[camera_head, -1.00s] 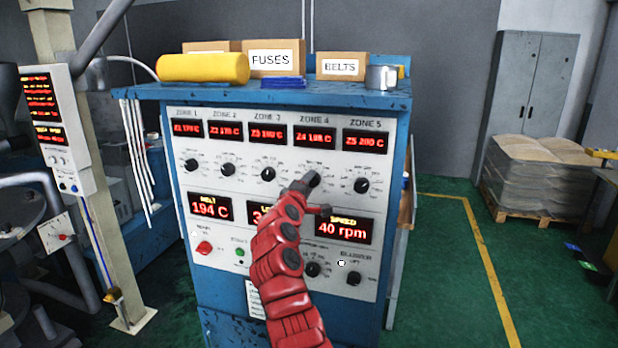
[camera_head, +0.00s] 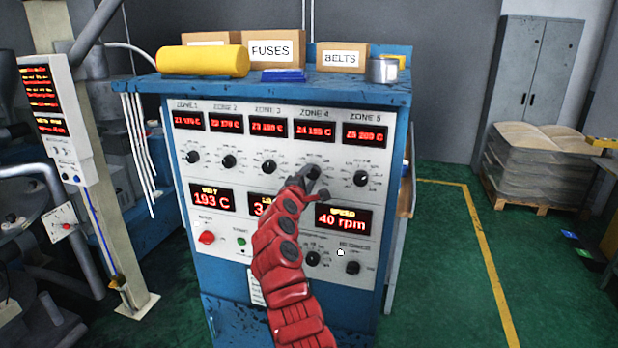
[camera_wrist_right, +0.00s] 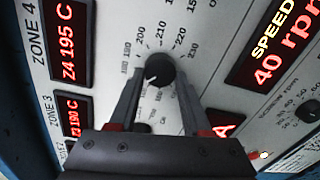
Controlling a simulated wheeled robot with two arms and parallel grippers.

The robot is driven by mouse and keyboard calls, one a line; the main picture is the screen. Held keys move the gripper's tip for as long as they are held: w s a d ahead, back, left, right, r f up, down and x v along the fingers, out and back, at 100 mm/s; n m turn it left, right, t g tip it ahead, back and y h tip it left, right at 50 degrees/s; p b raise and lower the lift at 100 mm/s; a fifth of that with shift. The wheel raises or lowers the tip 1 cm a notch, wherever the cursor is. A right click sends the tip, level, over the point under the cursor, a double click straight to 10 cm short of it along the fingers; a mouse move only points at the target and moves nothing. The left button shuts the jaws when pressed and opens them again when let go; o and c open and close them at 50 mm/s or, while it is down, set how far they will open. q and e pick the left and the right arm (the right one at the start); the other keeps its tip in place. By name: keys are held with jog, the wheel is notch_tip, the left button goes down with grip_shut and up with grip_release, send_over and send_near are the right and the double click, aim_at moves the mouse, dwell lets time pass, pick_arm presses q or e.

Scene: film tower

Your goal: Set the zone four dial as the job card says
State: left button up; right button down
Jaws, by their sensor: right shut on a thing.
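The zone four dial (camera_wrist_right: 160,70) is a black round knob with a printed scale around it, on the light front panel of the blue cabinet. In the right wrist view both fingers of my right gripper (camera_wrist_right: 160,88) are shut on the knob, one on each side. In the head view my red right arm reaches up to the panel, with the right gripper (camera_head: 314,184) over the dial, hiding part of it. The zone four display (camera_head: 314,132) reads about 195 C, and it also shows in the right wrist view (camera_wrist_right: 66,42). The job card's text is not readable here. My left gripper is not in view.
Similar dials sit close on both sides, such as the zone three dial (camera_head: 268,167) and the zone five dial (camera_head: 361,178). The speed display (camera_head: 343,218) reads 40 rpm below. Boxes and a yellow roll (camera_head: 203,61) lie on the cabinet top. Green floor is open at right.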

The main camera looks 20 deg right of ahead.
jog(key=shift+a+f, duration=0.1)
jog(key=shift+c, duration=1.7)
grip_release()
jog(key=b+v, duration=0.4)
jog(key=v, duration=1.3)
jog(key=shift+s+a, duration=0.1)
